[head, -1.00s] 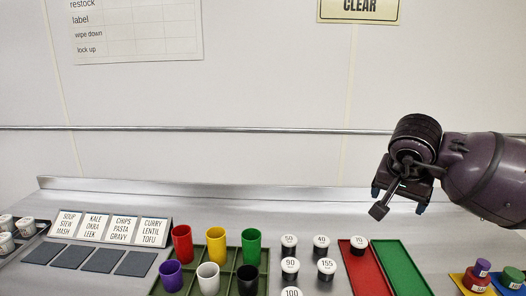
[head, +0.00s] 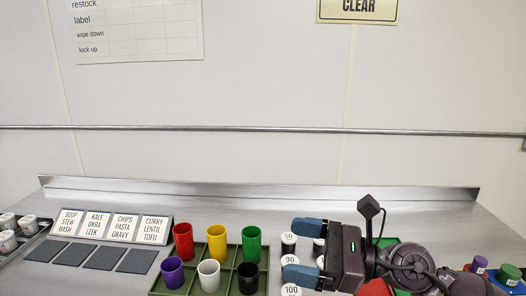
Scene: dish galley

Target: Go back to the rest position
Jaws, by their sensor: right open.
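My right gripper (head: 302,251) comes in from the lower right and points left above the bench. Its two blue fingertips are apart with nothing held between them. It hangs over the group of white-topped jars and hides several of them. The 50 jar (head: 288,239), the 90 jar (head: 290,261) and the 100 jar (head: 291,290) still show at its left. My left gripper is not in view.
A green crate (head: 153,291) holds red, yellow, green, purple, white and black cups just left of my right gripper. Label cards (head: 112,227) and dark pads (head: 91,256) are further left. My arm partly covers the red tray (head: 375,288) and green tray (head: 388,241).

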